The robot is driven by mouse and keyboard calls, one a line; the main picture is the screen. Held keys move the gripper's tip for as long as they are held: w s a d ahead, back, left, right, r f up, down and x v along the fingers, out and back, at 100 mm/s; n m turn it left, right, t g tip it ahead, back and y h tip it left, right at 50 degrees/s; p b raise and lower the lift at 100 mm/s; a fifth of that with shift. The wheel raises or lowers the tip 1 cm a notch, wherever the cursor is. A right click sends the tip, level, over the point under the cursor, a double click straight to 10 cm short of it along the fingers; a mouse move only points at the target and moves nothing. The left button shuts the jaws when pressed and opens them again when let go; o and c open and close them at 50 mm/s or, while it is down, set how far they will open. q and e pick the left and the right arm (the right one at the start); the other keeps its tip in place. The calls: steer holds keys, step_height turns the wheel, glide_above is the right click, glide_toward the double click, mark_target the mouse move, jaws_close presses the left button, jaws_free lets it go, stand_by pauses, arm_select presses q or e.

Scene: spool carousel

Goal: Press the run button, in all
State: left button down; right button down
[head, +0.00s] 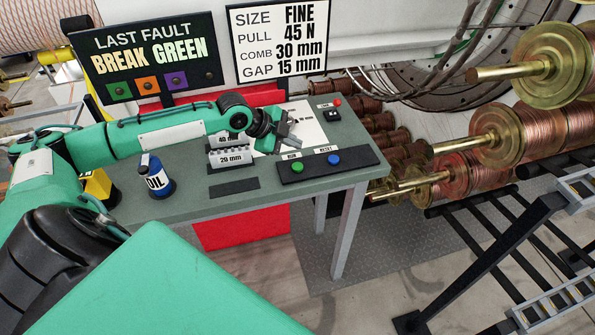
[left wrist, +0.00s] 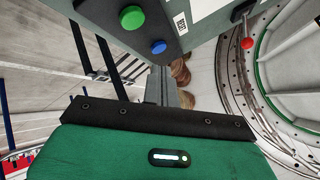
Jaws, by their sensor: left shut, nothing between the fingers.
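The run button (head: 297,167) is a green knob on a dark button box (head: 320,168) at the front right of the grey-green table, under a small label. A blue button (head: 334,159) sits to its right, labelled as reset. My left gripper (head: 290,140) is above the table just behind the box, shut and empty, apart from both buttons. In the left wrist view the green button (left wrist: 131,17) and the blue button (left wrist: 158,46) show near the top, beyond the shut fingers (left wrist: 165,85). My right gripper is not in view.
A switch box with a red knob (head: 337,102) stands at the table's back right. Comb blocks (head: 231,157) marked in millimetres and an oil can (head: 157,178) stand left of the button box. Signs (head: 145,62) rise behind. Copper spools (head: 505,135) fill the right side.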

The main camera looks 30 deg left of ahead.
arm_select(q)
steer(key=b, duration=0.3)
glide_above(293, 167)
step_height(293, 167, down, 4)
steer(key=shift+w+f, duration=0.1)
steer(key=shift+f, duration=0.6)
stand_by(0.7)
steer(key=shift+f, duration=0.15)
stand_by(0.5)
steer(key=shift+f, duration=0.25)
